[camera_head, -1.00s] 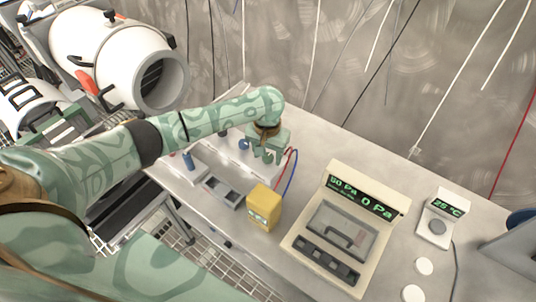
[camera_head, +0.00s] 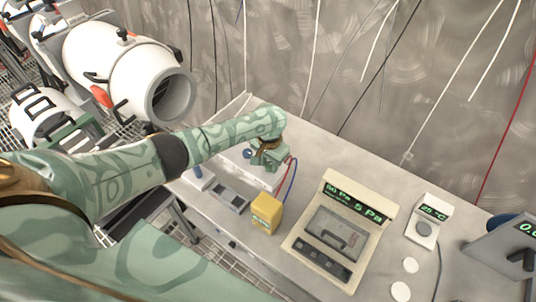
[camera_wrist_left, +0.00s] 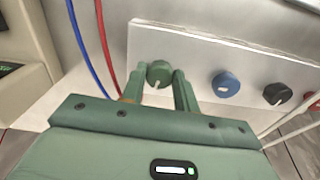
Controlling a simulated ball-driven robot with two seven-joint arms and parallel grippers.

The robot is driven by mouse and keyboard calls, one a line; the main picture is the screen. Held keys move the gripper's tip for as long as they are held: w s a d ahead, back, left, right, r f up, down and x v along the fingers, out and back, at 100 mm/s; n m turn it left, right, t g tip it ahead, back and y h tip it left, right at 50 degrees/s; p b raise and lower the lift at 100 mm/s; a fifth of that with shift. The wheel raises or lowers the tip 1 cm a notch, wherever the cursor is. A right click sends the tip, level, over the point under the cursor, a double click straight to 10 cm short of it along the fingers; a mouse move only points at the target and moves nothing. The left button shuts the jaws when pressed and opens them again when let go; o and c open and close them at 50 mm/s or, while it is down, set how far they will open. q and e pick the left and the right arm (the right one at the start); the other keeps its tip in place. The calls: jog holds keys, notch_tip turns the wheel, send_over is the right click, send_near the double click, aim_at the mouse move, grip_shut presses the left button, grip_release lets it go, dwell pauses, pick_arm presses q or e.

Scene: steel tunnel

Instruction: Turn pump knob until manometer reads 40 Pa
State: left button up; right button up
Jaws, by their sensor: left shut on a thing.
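My left gripper (camera_head: 266,161) reaches over the table to the white pump panel (camera_head: 262,180). In the left wrist view the gripper (camera_wrist_left: 160,85) is shut on a round green knob (camera_wrist_left: 158,72) with a pale pointer line. Beside it on the panel are a blue knob (camera_wrist_left: 227,84) and a black knob (camera_wrist_left: 277,94). The cream manometer box (camera_head: 297,241) stands at the middle right, its green digits (camera_head: 366,211) seeming to read 5 Pa. My right gripper is not in view.
A yellow box (camera_head: 267,213) stands between the panel and the manometer. Red and blue wires (camera_head: 291,176) run beside my gripper. A small display unit (camera_head: 425,222) reading 25 °C, white discs (camera_head: 410,264) and a grey device (camera_head: 510,250) are at the right.

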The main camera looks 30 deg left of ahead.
pick_arm(q)
jog(key=shift+r+m+p, duration=0.35)
jog(key=shift+m+p, duration=0.05)
jog(key=shift+m, duration=0.1)
jog(key=shift+f+m+p, duration=0.25)
jog(key=shift+m+p, duration=0.05)
jog(key=shift+m, duration=0.6)
jog(key=m, duration=0.5)
jog(key=shift+f, duration=0.1)
jog(key=shift+w+m+p, duration=0.1)
jog(key=shift+m+p, duration=0.2)
jog(key=shift+m, duration=2.2)
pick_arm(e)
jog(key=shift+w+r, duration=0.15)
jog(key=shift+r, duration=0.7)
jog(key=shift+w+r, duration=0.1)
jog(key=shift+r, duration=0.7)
pick_arm(q)
jog(key=o, duration=1)
